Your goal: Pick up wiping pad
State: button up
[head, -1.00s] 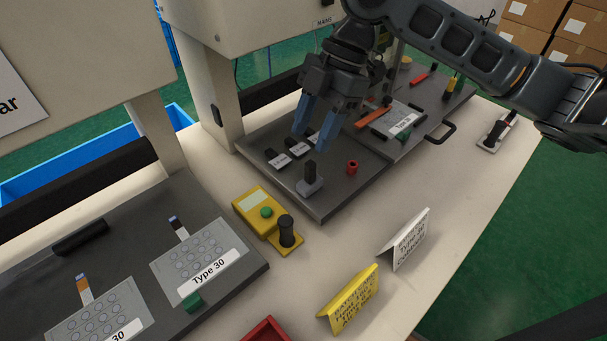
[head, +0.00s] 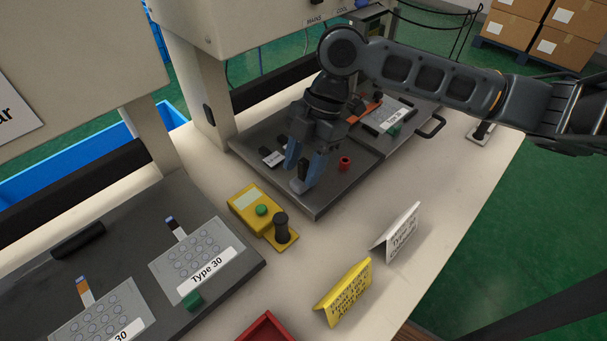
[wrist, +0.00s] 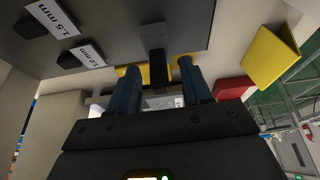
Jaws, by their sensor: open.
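The wiping pad (head: 299,186) appears to be the small grey block with an upright black handle on the dark tray. My gripper (head: 303,170) is low over it, with its blue fingers pointing down and partly hiding it. In the wrist view, the black handle (wrist: 158,70) shows between my two open fingers, with a gap on each side. I cannot tell whether the fingers touch the block.
A red ring-shaped piece (head: 345,162) is close to the right on the dark tray. Black-handled labelled tools (head: 272,156) lie to the left. A yellow box (head: 254,208) with a green button stands in front. A white sign (head: 400,233) and yellow sign (head: 345,292) stand on the table.

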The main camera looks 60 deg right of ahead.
aim_at(303, 161)
grip_shut()
dwell(0.3)
jog(key=shift+r, duration=0.1)
jog(key=shift+r, duration=0.6)
notch_tip(303, 161, up, 3)
jog(key=shift+f+b, duration=0.15)
jog(key=shift+b, duration=0.3)
jog(key=s+d+r+b, duration=0.2)
jog(key=s+d+r, duration=0.5)
jog(key=d, duration=0.2)
jog(key=shift+s, duration=0.3)
